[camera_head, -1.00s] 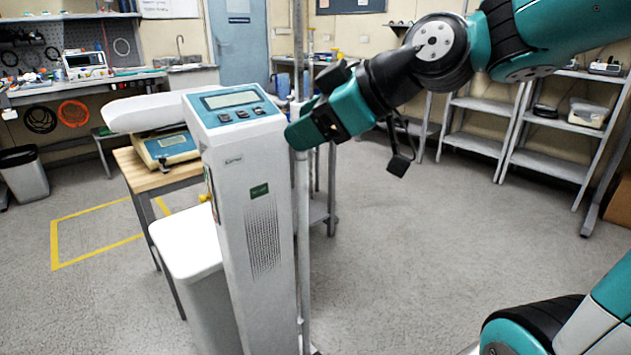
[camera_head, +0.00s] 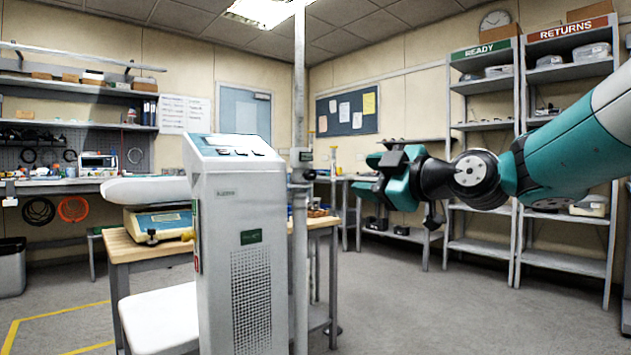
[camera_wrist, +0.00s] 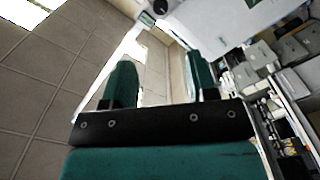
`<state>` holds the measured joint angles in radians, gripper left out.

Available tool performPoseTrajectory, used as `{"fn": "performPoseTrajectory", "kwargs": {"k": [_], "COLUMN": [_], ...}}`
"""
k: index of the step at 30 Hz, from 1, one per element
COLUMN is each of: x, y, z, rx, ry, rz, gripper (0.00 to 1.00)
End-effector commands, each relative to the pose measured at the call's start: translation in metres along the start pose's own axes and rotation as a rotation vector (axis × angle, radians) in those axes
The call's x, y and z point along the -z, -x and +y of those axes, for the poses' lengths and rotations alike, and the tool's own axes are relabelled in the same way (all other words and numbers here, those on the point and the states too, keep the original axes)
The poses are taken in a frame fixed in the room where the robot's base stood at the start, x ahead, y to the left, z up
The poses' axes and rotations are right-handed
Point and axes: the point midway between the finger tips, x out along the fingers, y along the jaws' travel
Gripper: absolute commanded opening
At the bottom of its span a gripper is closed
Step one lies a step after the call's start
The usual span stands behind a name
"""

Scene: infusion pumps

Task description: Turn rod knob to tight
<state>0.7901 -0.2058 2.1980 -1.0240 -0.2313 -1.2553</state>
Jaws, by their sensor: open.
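A grey vertical rod (camera_head: 300,240) rises behind the right side of a tall white pump housing (camera_head: 240,250) in the head view. A collar with a small dark knob (camera_head: 306,155) sits on the rod near the top of the housing. Which way the knob is turned cannot be told. My gripper (camera_head: 364,176) is open and empty to the right of the rod, at about the collar's height, with a gap between. In the wrist view, my open fingers (camera_wrist: 163,82) point toward the rod (camera_wrist: 122,55). A round black knob (camera_wrist: 160,7) shows at the top edge, beyond the fingertips.
A wooden-topped table (camera_head: 120,246) with a scale (camera_head: 160,222) stands behind the housing. A white bin (camera_head: 160,318) is at the housing's left. Shelves (camera_head: 480,245) line the back right. The floor (camera_head: 420,310) at the right is clear.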

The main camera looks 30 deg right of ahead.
Motion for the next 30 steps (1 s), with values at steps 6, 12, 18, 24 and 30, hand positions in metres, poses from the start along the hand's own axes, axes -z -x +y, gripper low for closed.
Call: {"fn": "performPoseTrajectory", "kwargs": {"k": [6, 12, 18, 24, 30], "x": [0.001, 0.001, 0.001, 0.000, 0.000], "y": [-0.049, -0.095, -0.130, -0.145, -0.147], "z": [-0.002, -0.003, -0.002, -0.002, -0.001], "rx": [0.008, 0.007, 0.004, 0.003, 0.002], "ry": [-0.001, -0.003, -0.002, -0.003, -0.002], "rz": [0.005, 0.005, 0.002, 0.000, -0.001], "gripper": [0.53, 0.53, 0.53, 0.53, 0.53]}}
